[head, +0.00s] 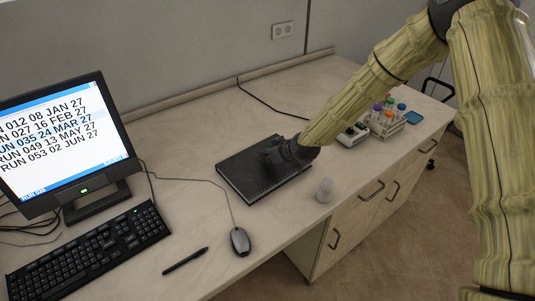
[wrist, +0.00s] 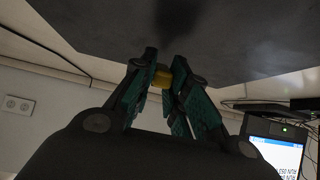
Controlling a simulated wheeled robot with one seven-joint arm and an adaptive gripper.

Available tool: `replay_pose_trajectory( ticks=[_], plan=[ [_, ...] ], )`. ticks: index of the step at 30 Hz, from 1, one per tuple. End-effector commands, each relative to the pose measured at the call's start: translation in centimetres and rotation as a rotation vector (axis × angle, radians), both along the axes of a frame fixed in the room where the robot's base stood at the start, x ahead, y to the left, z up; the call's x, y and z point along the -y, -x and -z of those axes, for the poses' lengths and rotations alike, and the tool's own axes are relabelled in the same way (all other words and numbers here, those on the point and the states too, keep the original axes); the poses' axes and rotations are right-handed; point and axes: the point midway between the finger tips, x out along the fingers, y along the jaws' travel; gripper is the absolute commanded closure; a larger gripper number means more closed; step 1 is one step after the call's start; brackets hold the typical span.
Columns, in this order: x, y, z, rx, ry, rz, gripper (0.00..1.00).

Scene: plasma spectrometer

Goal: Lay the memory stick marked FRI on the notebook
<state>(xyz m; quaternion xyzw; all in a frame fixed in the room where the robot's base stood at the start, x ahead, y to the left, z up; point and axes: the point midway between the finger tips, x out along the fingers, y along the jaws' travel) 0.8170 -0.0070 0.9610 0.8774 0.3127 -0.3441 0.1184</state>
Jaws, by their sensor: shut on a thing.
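The notebook (head: 240,176), black and spiral-bound, lies on the desk in the middle of the head view. My gripper (head: 272,154) is over it, pointing down, with its fingertips close to the cover. In the wrist view my gripper (wrist: 162,80) is shut on a small yellow thing (wrist: 162,78), likely a memory stick. Its marking cannot be read. The notebook cover (wrist: 215,35) fills the top of the wrist view, just beyond the fingertips. I cannot tell whether the yellow thing touches the cover. In the head view the gripper hides it.
A small translucent cup (head: 325,190) stands right of the notebook near the desk's front edge. A rack of coloured-cap tubes (head: 388,121) and a small block (head: 352,135) stand at the right. A mouse (head: 240,241), pen (head: 186,260), keyboard (head: 90,250) and monitor (head: 60,145) are at the left.

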Motion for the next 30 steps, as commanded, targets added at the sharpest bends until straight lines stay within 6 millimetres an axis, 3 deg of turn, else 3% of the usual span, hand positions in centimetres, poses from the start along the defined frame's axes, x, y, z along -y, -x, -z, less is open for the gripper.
replay_pose_trajectory(
  ticks=[13,14,18,30],
  plan=[
    [0.04,-0.01,0.71,0.001,0.0,0.001,1.0],
    [0.04,-0.01,0.71,0.001,0.0,0.001,0.8],
    [0.04,-0.01,0.72,0.001,0.0,0.001,0.59],
    [0.29,0.27,0.33,0.001,0.0,0.001,0.59]
  ],
)
